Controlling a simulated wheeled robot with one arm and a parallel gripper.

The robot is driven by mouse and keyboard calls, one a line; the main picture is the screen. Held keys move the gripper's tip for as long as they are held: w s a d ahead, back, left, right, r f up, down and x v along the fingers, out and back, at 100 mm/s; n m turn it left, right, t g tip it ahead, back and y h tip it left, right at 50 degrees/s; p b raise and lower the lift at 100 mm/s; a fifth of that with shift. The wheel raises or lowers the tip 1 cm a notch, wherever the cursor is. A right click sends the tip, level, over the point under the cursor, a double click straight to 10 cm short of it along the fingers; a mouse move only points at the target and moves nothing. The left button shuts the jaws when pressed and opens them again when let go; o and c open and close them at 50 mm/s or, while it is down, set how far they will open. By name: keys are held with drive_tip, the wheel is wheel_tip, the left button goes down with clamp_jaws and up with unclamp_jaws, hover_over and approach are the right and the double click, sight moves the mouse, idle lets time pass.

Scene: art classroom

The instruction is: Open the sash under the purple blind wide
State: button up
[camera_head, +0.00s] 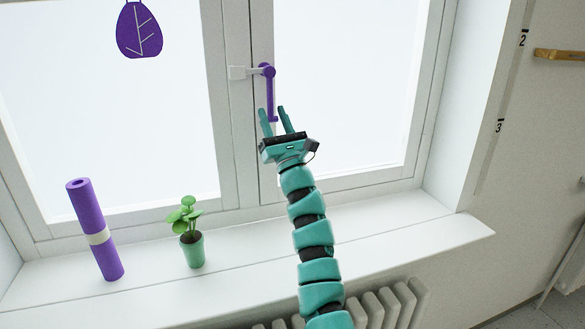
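The window has a left sash (110,120) and a right sash (345,90), and both look closed. A purple handle (269,92) sits on the frame where they meet, its lever pointing down. My gripper (275,114) is open below the handle, fingers pointing up. The lever's lower end shows between the fingertips; I cannot tell whether they touch it. No purple blind is in view.
A purple roll with a pale band (88,215) and a small green potted plant (192,245) stand on the left of the white sill (400,225). A purple leaf shape (139,30) hangs over the left pane. A radiator (395,305) is below. The sill's right part is clear.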

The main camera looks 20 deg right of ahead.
drive_tip(key=shift+v, duration=1.85)
drive_tip(key=v, duration=1)
drive_tip(key=shift+f, duration=0.15)
drive_tip(key=shift+s+d, duration=0.1)
